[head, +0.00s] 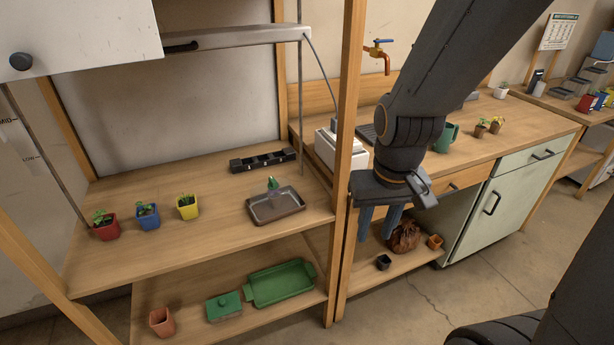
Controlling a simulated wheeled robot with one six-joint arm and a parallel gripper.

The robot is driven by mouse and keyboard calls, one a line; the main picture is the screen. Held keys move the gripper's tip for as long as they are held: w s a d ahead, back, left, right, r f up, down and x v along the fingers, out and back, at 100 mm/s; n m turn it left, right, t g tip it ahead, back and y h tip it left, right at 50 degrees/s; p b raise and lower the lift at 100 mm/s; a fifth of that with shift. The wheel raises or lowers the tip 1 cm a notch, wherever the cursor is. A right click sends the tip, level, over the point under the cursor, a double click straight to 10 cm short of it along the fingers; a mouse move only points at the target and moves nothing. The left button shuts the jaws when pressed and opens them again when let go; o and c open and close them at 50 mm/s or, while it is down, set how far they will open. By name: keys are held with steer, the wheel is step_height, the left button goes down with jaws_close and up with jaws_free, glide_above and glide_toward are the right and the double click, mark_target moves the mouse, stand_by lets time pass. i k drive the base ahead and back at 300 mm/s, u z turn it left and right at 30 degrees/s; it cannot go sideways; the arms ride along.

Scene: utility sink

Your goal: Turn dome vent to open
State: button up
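No clear dome or vent dial can be made out for certain. A shallow grey-brown tray (292,207) sits on the upper wooden shelf, with a small pointed green thing (272,184) at its back edge; what that is, I cannot tell. On the lower shelf are a small green lidded box (222,306) and a wide green tray (283,284). My gripper (379,228) points down, right of the wooden post and right of these things. Its two bluish fingers are apart, with nothing seen between them. It is well away from the tray.
A wooden post (347,150) stands between my gripper and the shelf. Red, blue and yellow pots (187,207) line the shelf's left. A black strip (262,162) lies behind the tray. A brown sack (404,237) and small pots sit below my gripper. A light bar (235,38) hangs above.

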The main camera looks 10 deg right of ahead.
mark_target(272, 185)
steer(key=k, duration=0.5)
steer(key=u, duration=1.55)
steer(key=i, duration=1.05)
steer(key=z, duration=1.6)
